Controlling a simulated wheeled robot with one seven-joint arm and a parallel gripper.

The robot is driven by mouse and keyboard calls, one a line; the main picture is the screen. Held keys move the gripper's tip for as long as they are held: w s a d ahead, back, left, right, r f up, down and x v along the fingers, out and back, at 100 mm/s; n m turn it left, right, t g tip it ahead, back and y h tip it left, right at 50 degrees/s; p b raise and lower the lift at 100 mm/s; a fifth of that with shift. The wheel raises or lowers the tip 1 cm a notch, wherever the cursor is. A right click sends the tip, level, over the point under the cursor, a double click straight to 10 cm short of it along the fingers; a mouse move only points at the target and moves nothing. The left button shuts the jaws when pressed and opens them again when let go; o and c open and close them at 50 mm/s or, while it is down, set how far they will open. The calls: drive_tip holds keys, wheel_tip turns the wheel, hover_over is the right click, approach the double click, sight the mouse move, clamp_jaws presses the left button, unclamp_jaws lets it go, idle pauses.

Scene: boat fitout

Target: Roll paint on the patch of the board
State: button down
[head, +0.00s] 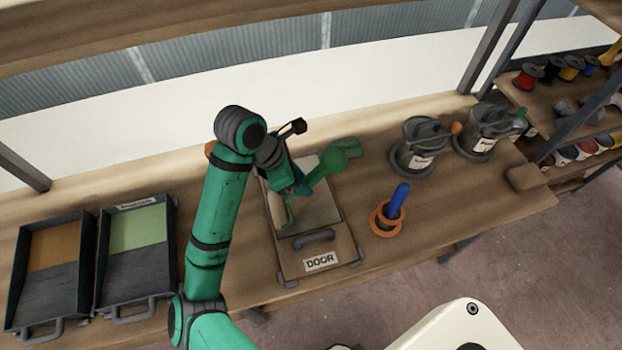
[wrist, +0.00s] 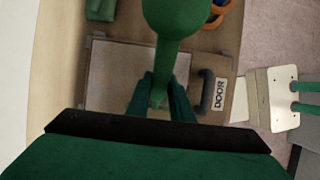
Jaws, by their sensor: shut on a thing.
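The board (head: 316,258), labelled DOOR, lies flat on the bench with a dark handle near its front edge. Its pale patch (head: 318,211) is partly covered by my arm and gripper. My gripper (head: 297,194) is over the patch, shut on a green paint roller (head: 326,168). In the wrist view the roller's green handle (wrist: 174,22) runs up from between my fingers (wrist: 160,96) over the board (wrist: 120,72). I cannot tell whether the roller touches the board.
A tray with green paint (head: 137,275) and a tray with orange-brown paint (head: 50,285) stand at left. A blue handle (head: 397,200) stands in an orange ring (head: 384,222) right of the board. Two grey machines (head: 420,150) (head: 487,133) stand farther right.

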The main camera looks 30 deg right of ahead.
drive_tip(key=shift+r, duration=0.15)
drive_tip(key=shift+r, duration=3.9)
